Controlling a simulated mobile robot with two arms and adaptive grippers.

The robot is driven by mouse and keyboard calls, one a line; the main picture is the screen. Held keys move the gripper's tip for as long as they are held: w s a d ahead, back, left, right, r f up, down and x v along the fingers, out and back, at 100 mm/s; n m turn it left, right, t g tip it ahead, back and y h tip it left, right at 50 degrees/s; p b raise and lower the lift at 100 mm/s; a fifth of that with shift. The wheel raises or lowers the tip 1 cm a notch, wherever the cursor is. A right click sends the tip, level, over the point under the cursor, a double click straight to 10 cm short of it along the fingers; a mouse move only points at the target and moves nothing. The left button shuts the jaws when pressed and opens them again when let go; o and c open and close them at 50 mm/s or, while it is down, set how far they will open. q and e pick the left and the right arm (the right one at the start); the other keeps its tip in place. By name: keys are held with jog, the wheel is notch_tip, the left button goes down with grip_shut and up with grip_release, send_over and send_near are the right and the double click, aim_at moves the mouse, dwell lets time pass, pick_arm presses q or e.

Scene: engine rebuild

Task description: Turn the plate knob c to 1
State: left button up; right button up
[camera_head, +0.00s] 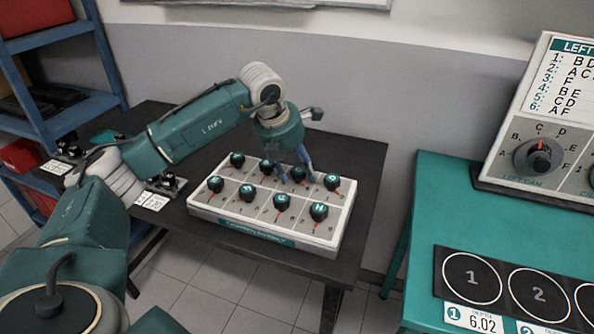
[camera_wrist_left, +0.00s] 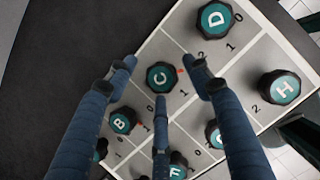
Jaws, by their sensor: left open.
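Knob C (camera_wrist_left: 163,77) is a black knob with a teal cap and a white letter C, on a pale grey plate (camera_head: 258,236). In the left wrist view its red mark points right and slightly up; the digit it points to cannot be read surely. My left gripper (camera_head: 297,174) is above the plate in the head view, its blue fingers reaching down and largely covering knob C there. In the left wrist view my left gripper (camera_wrist_left: 158,70) is open, its three fingers spread around knob C in the picture. Whether they touch it cannot be told. My right gripper is not in view.
Close neighbours are knob D (camera_head: 332,181), knob B (camera_head: 267,166), knob G (camera_head: 281,201) and knob H (camera_head: 318,211). The plate stands on a dark table (camera_head: 362,152). A teal table (camera_head: 432,193) with a cam panel (camera_head: 522,115) stands right; a blue shelf (camera_head: 45,30) stands left.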

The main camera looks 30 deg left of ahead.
pick_arm(q)
jog(key=shift+r, duration=0.1)
jog(key=c, duration=1.1)
jog(key=shift+o, duration=0.2)
jog(key=shift+m, duration=0.4)
jog(key=shift+m+h, duration=0.4)
jog(key=shift+m, duration=0.2)
jog(key=m, duration=0.1)
jog(key=m+h, duration=0.1)
jog(key=shift+w+r+m+g+p, duration=0.1)
jog(key=shift+r+m+g+p, duration=0.05)
jog(key=shift+m+g+p, duration=0.2)
jog(key=m+h+p, duration=0.1)
jog(key=m, duration=0.2)
jog(key=shift+w+g, duration=0.15)
jog(key=shift+g, duration=0.2)
jog(key=m+p, duration=0.1)
jog(key=m, duration=0.2)
jog(key=shift+g+h, duration=0.4)
jog(key=shift+a+m, duration=0.1)
jog(key=shift+m, duration=0.45)
